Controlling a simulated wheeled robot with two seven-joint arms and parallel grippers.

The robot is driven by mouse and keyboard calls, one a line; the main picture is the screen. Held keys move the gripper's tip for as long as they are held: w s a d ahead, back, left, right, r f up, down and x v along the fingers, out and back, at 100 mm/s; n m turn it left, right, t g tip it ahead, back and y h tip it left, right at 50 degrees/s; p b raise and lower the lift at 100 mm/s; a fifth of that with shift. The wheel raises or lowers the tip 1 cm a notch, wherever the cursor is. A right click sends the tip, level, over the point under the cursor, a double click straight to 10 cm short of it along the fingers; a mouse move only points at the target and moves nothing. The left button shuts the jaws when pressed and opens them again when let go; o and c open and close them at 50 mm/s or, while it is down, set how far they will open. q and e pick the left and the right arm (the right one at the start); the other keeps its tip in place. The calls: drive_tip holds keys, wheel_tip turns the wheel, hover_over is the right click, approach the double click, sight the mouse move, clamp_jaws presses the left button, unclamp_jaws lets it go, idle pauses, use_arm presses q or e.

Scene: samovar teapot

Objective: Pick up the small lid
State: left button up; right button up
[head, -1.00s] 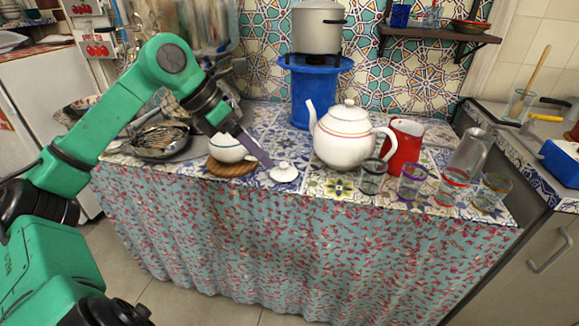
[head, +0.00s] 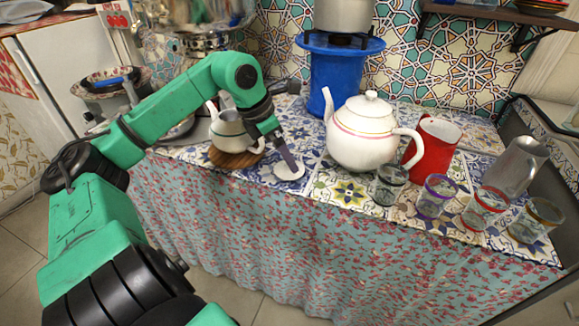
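The small white lid (head: 291,173) lies on the tiled tabletop near its front edge, to the right of the small teapot. The small white teapot (head: 229,130) stands on a round wooden board (head: 238,160), partly behind my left arm. My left gripper (head: 290,167) points down with its fingertips at the lid and covers part of it. The fingers overlap from this side, so I cannot tell whether they are open or shut, or whether they touch the lid. My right gripper is not in view.
A large white teapot (head: 364,136) stands right of the lid, with a red jug (head: 432,146) beside it. Several glasses, including a purple-rimmed one (head: 435,197), line the front right. A blue stand (head: 336,84) holds a pot behind.

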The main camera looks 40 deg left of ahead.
use_arm(q)
drive_tip(key=x, duration=0.3)
drive_tip(key=shift+p, duration=0.3)
drive_tip(key=shift+s+r, duration=0.1)
drive_tip(key=c, duration=1.3)
drive_tip(key=shift+s, duration=0.1)
clamp_jaws()
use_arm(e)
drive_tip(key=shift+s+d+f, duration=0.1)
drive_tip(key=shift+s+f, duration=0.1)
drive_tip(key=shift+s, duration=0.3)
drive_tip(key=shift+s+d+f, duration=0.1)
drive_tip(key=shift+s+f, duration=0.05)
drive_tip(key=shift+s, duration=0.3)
use_arm(q)
drive_tip(key=shift+s, duration=0.1)
